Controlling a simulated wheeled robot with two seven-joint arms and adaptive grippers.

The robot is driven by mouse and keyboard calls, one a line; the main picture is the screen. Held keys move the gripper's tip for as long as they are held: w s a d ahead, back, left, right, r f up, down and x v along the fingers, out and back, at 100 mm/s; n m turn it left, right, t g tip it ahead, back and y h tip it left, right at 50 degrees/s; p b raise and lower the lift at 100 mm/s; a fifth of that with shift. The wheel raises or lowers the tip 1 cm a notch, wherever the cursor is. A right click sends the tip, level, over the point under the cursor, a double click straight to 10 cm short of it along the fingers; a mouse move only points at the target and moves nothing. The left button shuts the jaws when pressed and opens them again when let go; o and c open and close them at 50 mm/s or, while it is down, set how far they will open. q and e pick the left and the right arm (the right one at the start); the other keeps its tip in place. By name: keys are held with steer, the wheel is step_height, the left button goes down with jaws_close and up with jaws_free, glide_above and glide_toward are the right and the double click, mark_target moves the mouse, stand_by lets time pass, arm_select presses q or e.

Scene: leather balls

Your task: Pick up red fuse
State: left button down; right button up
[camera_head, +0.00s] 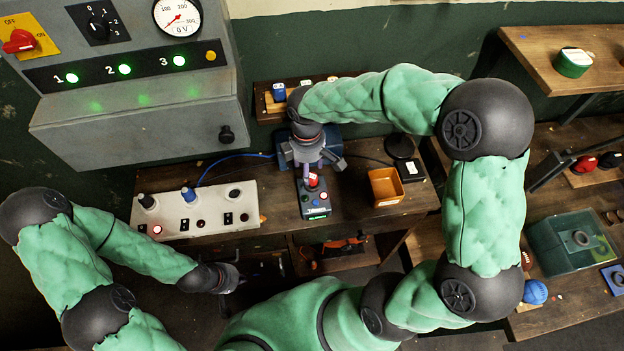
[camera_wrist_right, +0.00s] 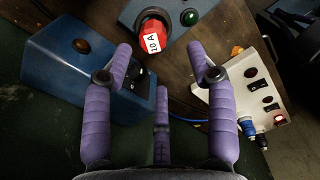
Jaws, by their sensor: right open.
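The red fuse (camera_head: 313,181) stands in a small grey-blue device (camera_head: 315,204) on the wooden bench. In the right wrist view the fuse (camera_wrist_right: 155,38) has a white "10 A" label and sits at the top, just beyond my fingertips. My right gripper (camera_wrist_right: 162,60) has its purple fingers spread and empty. In the head view the right gripper (camera_head: 307,165) hangs just behind and above the fuse, partly hidden by its own wrist. My left gripper (camera_head: 238,277) is low in front of the bench, dark and small; its jaw state is unclear.
A blue box (camera_wrist_right: 80,75) lies close to my right fingers. A white panel (camera_head: 195,210) with fuses and switches is left of the device. An orange bin (camera_head: 385,186) stands to the right. A grey control cabinet (camera_head: 140,90) fills the upper left.

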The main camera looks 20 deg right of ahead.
mark_target(311, 176)
steer(key=f, duration=0.1)
steer(key=f+b, duration=0.1)
steer(key=f, duration=0.3)
steer(key=shift+s+d, duration=0.1)
steer(key=shift+d, duration=0.3)
steer(key=shift+c, duration=0.3)
jaws_close()
